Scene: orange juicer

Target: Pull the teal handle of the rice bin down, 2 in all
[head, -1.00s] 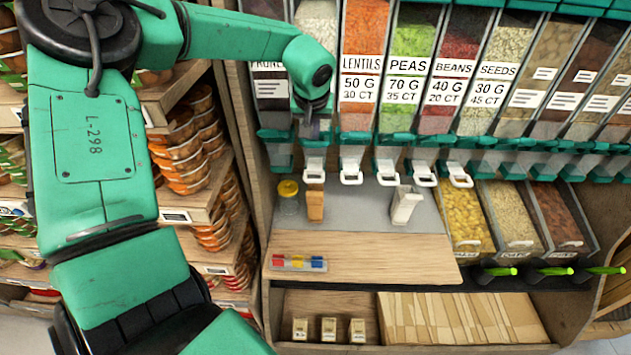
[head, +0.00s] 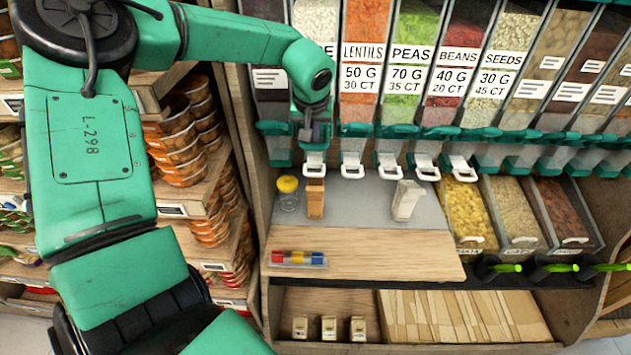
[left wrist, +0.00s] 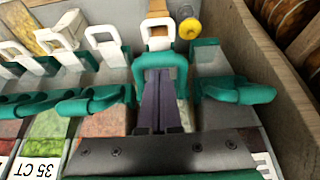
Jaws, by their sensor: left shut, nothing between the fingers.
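The rice bin (head: 316,20) stands between the prunes and lentils bins in the head view, with its label mostly hidden by my left arm. Its teal handle shows in the left wrist view (left wrist: 160,62), just above its white spout (head: 315,164). My left gripper (head: 314,138) is shut and empty, pointing down at the handle and hiding most of it in the head view. In the left wrist view its dark fingers (left wrist: 161,100) end right at the handle; I cannot tell whether they touch it. My right gripper is out of view.
A brown paper bag (head: 315,198) stands under the rice spout, beside a yellow-lidded jar (head: 288,190). A white bag (head: 406,200) stands farther right. Neighbouring teal handles and spouts sit close on both sides. A wooden side panel (left wrist: 265,55) is near. The wooden counter front (head: 370,250) is mostly clear.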

